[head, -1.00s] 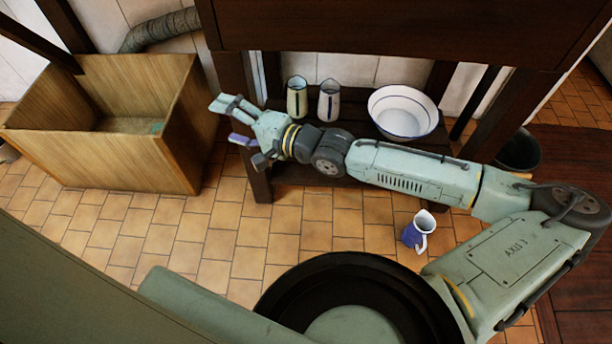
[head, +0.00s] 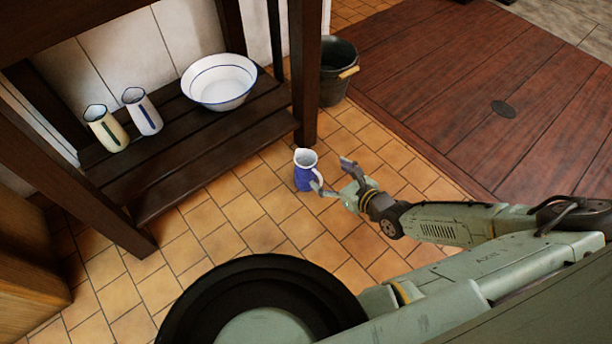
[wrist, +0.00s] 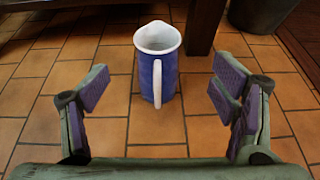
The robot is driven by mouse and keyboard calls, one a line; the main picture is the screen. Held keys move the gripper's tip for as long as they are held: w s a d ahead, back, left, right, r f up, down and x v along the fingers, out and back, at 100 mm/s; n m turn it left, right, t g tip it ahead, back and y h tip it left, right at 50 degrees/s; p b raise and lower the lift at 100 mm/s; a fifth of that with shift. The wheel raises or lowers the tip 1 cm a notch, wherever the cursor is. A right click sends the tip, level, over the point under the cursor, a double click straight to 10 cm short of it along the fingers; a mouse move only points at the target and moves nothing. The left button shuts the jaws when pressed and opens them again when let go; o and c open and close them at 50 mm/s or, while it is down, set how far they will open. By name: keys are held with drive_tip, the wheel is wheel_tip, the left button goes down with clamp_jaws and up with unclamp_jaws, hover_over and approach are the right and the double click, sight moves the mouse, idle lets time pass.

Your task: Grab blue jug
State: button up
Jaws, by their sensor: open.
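The blue jug (head: 304,172) has a white rim and inside and a white handle. It stands upright on the tiled floor near a leg of the wooden table. My gripper (head: 333,176) is open just to the right of the jug in the head view. In the wrist view, the jug (wrist: 158,75) stands ahead, midway between the spread fingers (wrist: 165,95), with its handle facing the camera. The fingers appear apart from it, and nothing is between the pads but floor.
A table's low shelf (head: 190,150) holds a cream jug (head: 107,130), a white jug (head: 143,112) and a white basin (head: 219,82). A dark bucket (head: 336,75) stands behind the table leg (head: 305,80). Tiled floor around the blue jug is clear.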

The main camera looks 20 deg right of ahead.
sight(319, 174)
drive_tip(key=p+x, duration=0.4)
drive_tip(key=x, duration=0.1)
drive_tip(key=shift+a, duration=0.15)
drive_tip(key=x, duration=0.5)
drive_tip(key=shift+w+a+r+b, duration=0.1)
drive_tip(key=shift+w+a+b, duration=0.05)
drive_tip(key=shift+w+b, duration=0.15)
drive_tip(key=shift+c, duration=0.5)
drive_tip(key=c, duration=1.8)
